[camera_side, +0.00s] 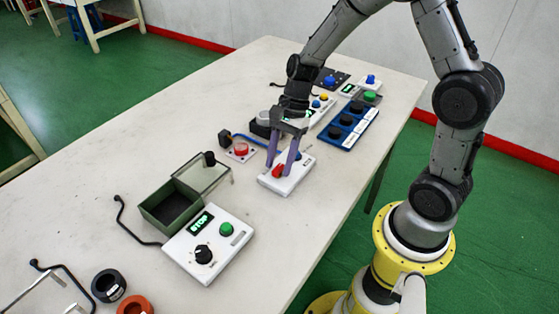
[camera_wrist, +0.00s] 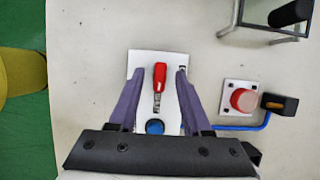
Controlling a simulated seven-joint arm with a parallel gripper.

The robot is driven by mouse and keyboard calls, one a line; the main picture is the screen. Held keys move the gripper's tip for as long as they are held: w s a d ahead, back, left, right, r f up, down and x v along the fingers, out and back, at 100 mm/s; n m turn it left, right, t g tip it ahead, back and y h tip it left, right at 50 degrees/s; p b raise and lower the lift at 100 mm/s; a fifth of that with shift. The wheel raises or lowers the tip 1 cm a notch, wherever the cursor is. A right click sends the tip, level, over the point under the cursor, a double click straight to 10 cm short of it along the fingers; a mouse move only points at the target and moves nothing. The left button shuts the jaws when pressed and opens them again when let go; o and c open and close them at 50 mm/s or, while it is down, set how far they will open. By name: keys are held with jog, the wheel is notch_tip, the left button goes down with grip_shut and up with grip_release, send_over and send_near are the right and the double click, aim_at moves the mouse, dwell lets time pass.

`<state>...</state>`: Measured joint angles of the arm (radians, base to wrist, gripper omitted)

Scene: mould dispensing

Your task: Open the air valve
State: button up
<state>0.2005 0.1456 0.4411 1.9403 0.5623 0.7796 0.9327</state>
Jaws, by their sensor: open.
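The air valve is a white block (camera_side: 301,173) with a red lever handle (camera_side: 277,171) and a dark slot. In the wrist view, the red lever (camera_wrist: 160,75) stands at the middle of the white block (camera_wrist: 140,65), pointing away from a blue round part (camera_wrist: 155,127). My gripper (camera_wrist: 157,74) is open, its purple fingers on either side of the lever with gaps visible. In the side view, my gripper (camera_side: 279,167) reaches down over the block. Finger height relative to the lever is hard to tell.
A red button on a white plate (camera_side: 240,151) sits left of the block, with a blue hose and orange-black part (camera_wrist: 279,104) beside it. A green open-lid box (camera_side: 167,212) and a STOP control box (camera_side: 209,243) stand nearer. A blue-based panel (camera_side: 347,124) stands behind.

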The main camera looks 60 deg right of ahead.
jog(key=shift+f, duration=0.1)
grip_shut()
dwell(0.6)
jog(key=n+g, duration=0.1)
jog(key=n, duration=0.3)
jog(key=shift+w+a+n+g, duration=0.1)
jog(key=shift+w+n+g, duration=0.05)
jog(key=shift+n+g, duration=0.25)
jog(key=n+g+h, duration=0.1)
jog(key=n, duration=0.3)
jog(key=shift+w+n, duration=0.1)
jog(key=shift+n, duration=0.2)
jog(key=n+h, duration=0.1)
jog(key=n, duration=0.1)
jog(key=n+g, duration=0.1)
jog(key=n, duration=0.1)
jog(key=shift+w+a+h, duration=0.1)
jog(key=shift+a+h, duration=0.1)
jog(key=shift+h, duration=0.2)
jog(key=shift+n+g+h, duration=0.3)
jog(key=shift+n+h, duration=0.5)
jog(key=shift+n, duration=1.4)
